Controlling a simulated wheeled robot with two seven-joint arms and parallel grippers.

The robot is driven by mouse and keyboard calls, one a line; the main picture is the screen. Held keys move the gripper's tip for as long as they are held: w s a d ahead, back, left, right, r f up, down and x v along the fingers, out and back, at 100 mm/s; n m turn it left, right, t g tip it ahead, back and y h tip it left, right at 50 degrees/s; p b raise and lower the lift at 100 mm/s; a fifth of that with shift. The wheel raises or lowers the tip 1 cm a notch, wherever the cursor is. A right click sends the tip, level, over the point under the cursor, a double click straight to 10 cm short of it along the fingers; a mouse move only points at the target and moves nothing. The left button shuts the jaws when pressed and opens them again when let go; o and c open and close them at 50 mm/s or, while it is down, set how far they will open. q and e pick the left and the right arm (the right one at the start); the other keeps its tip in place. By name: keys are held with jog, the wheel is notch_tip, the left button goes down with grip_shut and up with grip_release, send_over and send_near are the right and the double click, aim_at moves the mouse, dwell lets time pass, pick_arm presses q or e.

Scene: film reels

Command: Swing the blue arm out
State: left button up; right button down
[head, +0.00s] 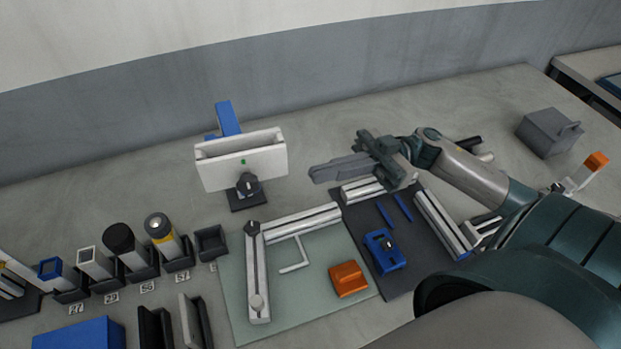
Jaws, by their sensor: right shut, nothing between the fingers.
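The unit stands on a dark base (248,201) near the back of the table. The bar's lower part is hidden by the unit. My right gripper (316,175) is shut and empty, pointing left. In the picture it is to the right of the white unit and apart from the blue bar. My left gripper is not in view.
A pale green mat (315,310) holds metal profiles and an orange block (348,279). A dark mat (385,284) beside it holds a blue fixture (384,251). Several holders with tubes stand at left; a grey box (549,132) sits far right.

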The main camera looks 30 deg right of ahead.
jog(key=v, duration=0.1)
jog(key=b+v, duration=0.1)
jog(key=v, duration=0.3)
jog(key=shift+s+b, duration=0.35)
jog(key=shift+b, duration=0.05)
jog(key=shift+d, duration=0.1)
